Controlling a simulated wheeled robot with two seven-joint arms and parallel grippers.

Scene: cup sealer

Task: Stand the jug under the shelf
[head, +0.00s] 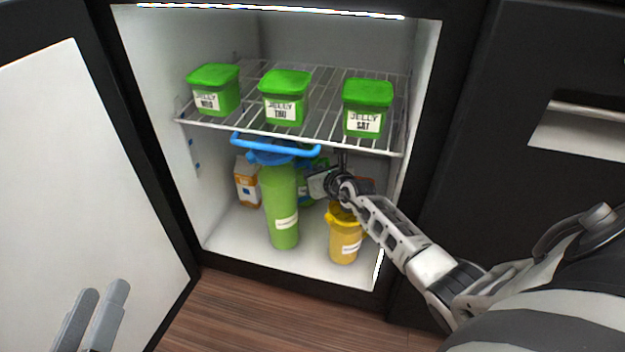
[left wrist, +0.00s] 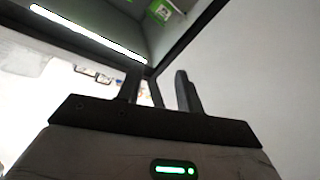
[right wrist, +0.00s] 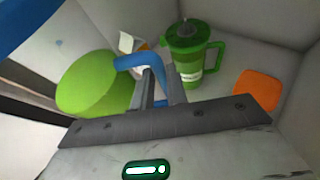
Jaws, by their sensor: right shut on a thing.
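A tall green jug (head: 282,205) with a blue top and a wide blue loop handle (head: 275,147) stands near upright in the lower compartment, towards its front. The blue loop overlaps the front edge of the wire shelf (head: 300,141) in the head view. My right gripper (head: 340,186) is right of the jug, below the shelf. In the right wrist view its fingers (right wrist: 160,88) are shut on a blue part beside the green body (right wrist: 88,88); the grip is partly hidden. My left gripper (head: 104,305) is empty and open outside, at the lower left; its fingers (left wrist: 160,82) stand apart.
Three green-lidded jelly boxes (head: 285,96) sit on the shelf. A yellow container (head: 344,240) stands right of the jug, below my right arm. A carton (head: 246,180) and another green jug (right wrist: 190,58) stand behind. The open door (head: 80,170) is at left.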

